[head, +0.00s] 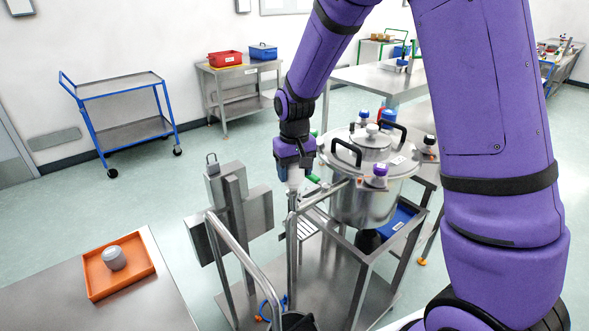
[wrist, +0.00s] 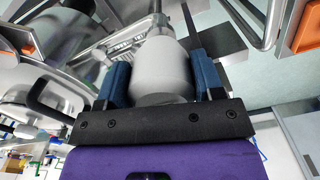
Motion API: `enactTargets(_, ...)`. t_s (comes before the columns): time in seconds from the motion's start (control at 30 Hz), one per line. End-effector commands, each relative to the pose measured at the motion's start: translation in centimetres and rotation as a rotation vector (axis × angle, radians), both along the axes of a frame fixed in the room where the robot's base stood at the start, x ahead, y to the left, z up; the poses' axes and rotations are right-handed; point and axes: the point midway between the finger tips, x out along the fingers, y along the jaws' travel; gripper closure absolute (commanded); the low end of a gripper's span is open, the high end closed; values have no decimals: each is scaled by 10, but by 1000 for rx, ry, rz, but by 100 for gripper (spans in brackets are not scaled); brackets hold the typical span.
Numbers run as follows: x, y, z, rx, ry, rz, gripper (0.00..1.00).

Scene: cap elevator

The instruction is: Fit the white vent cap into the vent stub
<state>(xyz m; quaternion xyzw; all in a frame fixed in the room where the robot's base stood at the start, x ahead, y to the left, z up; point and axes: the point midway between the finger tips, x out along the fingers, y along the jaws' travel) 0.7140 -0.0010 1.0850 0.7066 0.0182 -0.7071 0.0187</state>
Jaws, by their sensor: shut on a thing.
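My gripper (head: 294,163) points down beside the steel pot, shut on the white vent cap (head: 295,180). In the wrist view the cap (wrist: 162,72) is a plain white, rounded cylinder between the two blue fingers of my gripper (wrist: 160,62). A thin upright steel pipe (head: 292,235), which looks like the vent stub, stands just below the cap in the head view. The cap and my gripper hide its top end, so I cannot tell whether cap and pipe touch.
The lidded steel pot (head: 365,190) with black handles stands close on the right. A grey cross-shaped steel fixture (head: 235,205) and a bent rail (head: 240,258) are on the left. An orange tray (head: 95,289) holding a grey cap (head: 113,258) lies on the front-left table.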

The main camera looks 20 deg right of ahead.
Motion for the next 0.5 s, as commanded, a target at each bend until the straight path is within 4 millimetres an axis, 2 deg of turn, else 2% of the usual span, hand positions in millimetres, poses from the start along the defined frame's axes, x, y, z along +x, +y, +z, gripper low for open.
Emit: enactTargets(0.5, 0, 0, -7, 0, -1, 0, 62)
